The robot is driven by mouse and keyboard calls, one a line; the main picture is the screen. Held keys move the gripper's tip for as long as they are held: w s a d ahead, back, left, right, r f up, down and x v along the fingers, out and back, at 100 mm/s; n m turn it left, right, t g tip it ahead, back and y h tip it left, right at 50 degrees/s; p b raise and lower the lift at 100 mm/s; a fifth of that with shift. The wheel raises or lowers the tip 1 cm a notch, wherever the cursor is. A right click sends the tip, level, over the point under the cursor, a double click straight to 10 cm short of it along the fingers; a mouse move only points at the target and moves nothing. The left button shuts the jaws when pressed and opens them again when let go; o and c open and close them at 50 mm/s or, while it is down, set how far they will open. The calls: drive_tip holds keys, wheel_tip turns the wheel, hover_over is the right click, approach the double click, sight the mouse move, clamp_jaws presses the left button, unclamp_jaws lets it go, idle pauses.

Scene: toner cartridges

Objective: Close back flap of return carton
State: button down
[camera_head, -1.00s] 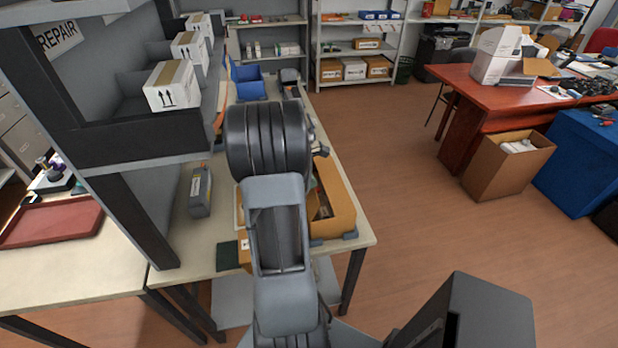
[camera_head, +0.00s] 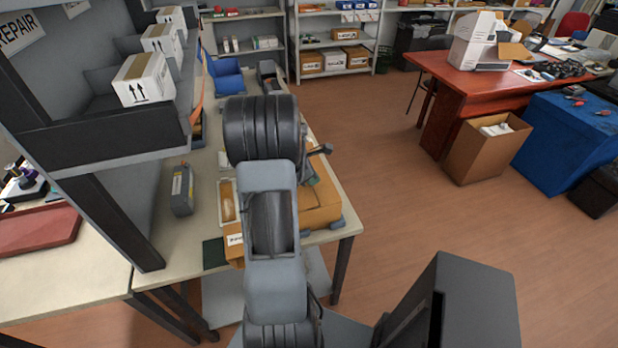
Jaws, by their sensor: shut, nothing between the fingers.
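The return carton (camera_head: 320,207) is a brown cardboard box on the near end of the pale workbench. My arm crosses in front of it and hides its middle. The visible right part of its top looks covered by a flat cardboard panel. A labelled cardboard part (camera_head: 235,241) shows left of the arm. The back flap cannot be made out clearly behind my arm. My gripper (camera_head: 322,151) is mostly hidden behind my wrist, at the carton's far right side. It is shut with nothing seen in it. I cannot tell whether it touches the carton.
A grey toner cartridge (camera_head: 181,190) stands on the bench left of the carton. A dark green pad (camera_head: 213,253) lies at the front edge. A shelf (camera_head: 100,145) with white boxes (camera_head: 145,80) rises at the left. A blue bin (camera_head: 226,78) sits farther back.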

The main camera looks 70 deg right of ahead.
drive_tip(key=shift+s+d+f, duration=0.15)
drive_tip(key=shift+f, duration=0.3)
drive_tip(key=shift+r, duration=0.1)
idle(0.5)
drive_tip(key=shift+r+p, duration=1.05)
drive_tip(key=shift+r, duration=0.05)
drive_tip(key=r+p, duration=0.1)
drive_tip(key=r, duration=0.1)
drive_tip(key=r+p, duration=0.1)
drive_tip(key=p, duration=0.1)
drive_tip(key=shift+s+d+r, duration=0.15)
drive_tip(key=shift+s+r, duration=0.05)
drive_tip(key=shift+r, duration=0.15)
drive_tip(key=s+d+r+b, duration=0.1)
drive_tip(key=s+d+r, duration=0.3)
drive_tip(key=s+r, duration=0.1)
drive_tip(key=shift+d+r+b, duration=0.2)
drive_tip(key=shift+r+b, duration=0.2)
drive_tip(key=shift+r, duration=0.2)
drive_tip(key=shift+s, duration=0.1)
